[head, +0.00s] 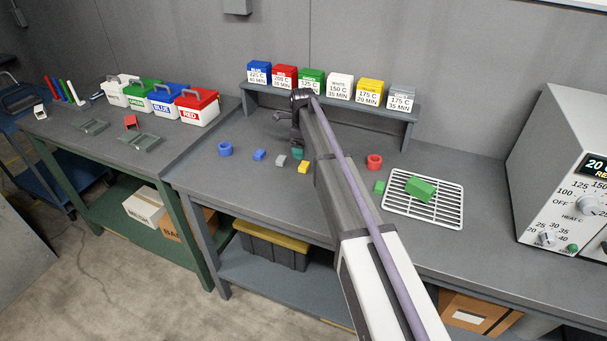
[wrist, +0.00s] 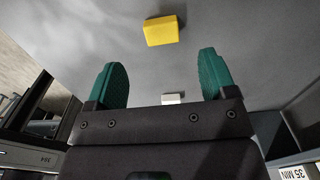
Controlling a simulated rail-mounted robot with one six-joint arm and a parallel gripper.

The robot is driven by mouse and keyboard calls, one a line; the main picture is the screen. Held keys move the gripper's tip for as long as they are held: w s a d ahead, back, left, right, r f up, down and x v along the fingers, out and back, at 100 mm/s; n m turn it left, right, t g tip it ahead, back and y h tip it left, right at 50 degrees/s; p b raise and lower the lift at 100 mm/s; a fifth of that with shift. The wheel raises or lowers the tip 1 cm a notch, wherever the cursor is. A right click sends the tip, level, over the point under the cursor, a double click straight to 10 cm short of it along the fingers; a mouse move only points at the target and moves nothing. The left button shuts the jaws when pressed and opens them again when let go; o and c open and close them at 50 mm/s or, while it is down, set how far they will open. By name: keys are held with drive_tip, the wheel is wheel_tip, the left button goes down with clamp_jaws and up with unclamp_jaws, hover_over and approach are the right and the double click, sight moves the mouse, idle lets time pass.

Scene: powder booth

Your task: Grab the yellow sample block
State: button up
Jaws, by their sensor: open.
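The yellow sample block (head: 304,167) lies on the grey bench in the head view, just below my gripper (head: 298,153) in the picture. It also shows in the wrist view as a yellow block (wrist: 161,31) at the top middle, beyond the fingertips and roughly centred between them. My gripper (wrist: 162,65) has two teal fingers spread apart with nothing held between them. The fingers are apart from the yellow block. My arm covers part of the bench to the right of the block in the head view.
A shelf (head: 399,110) with labelled boxes stands behind.

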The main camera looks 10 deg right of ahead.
sight(301, 164)
drive_tip(key=f+b, duration=0.4)
drive_tip(key=f, duration=0.1)
drive_tip(key=f+b, duration=0.2)
drive_tip(key=shift+w+a+f, duration=0.2)
drive_tip(key=shift+w+f, duration=0.1)
drive_tip(key=shift+f, duration=0.1)
drive_tip(key=shift+r, duration=0.3)
drive_tip(key=c, duration=1)
drive_tip(key=shift+p, duration=0.3)
drive_tip(key=shift+c, duration=0.2)
